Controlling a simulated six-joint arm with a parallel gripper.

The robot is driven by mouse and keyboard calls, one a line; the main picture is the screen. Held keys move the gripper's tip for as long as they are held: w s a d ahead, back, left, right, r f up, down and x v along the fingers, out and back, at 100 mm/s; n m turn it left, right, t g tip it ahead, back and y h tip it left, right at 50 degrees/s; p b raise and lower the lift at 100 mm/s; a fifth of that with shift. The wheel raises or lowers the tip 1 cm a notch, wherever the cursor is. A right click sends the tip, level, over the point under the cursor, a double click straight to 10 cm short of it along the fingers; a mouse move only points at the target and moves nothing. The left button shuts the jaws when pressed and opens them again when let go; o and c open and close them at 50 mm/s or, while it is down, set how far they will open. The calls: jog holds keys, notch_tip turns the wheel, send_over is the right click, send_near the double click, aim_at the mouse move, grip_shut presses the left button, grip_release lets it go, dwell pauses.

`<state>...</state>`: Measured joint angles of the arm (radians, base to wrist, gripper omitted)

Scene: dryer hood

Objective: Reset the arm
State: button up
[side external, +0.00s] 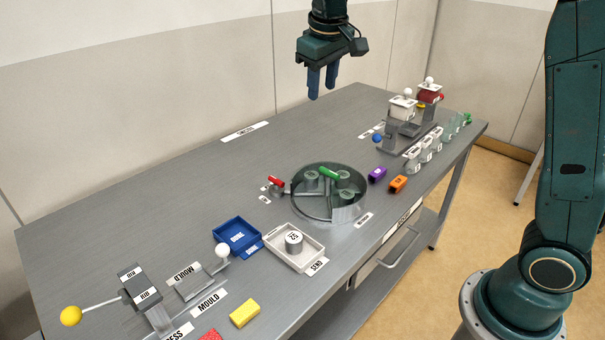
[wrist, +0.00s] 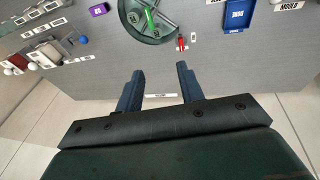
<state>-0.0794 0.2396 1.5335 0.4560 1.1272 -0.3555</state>
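My gripper (side external: 322,80) hangs high above the back edge of the grey table (side external: 180,170), pointing down. Its two blue fingers are apart with nothing between them; the wrist view shows the same open gripper (wrist: 160,82) with bare table and floor beyond. It touches nothing.
A round glass-topped drum (side external: 328,205) with red and green handles sits mid-table. Nearby are a white tray (side external: 275,250) holding a grey cylinder (side external: 293,242), a blue tray (side external: 222,233), a yellow block (side external: 244,313), a purple block (side external: 377,174) and an orange block (side external: 398,184). A press lever (side external: 100,304) stands front left.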

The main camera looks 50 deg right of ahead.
jog(key=s+r+t, duration=0.2)
jog(key=s, duration=1.3)
jog(key=s+a+f+y, duration=0.1)
jog(key=s+f, duration=0.2)
jog(key=s, duration=0.4)
jog(key=s+a+f+t+y, duration=0.1)
jog(key=s+f, duration=0.2)
jog(key=s, duration=0.3)
jog(key=shift+s+a, duration=0.35)
jog(key=shift+a, duration=0.05)
dwell(0.5)
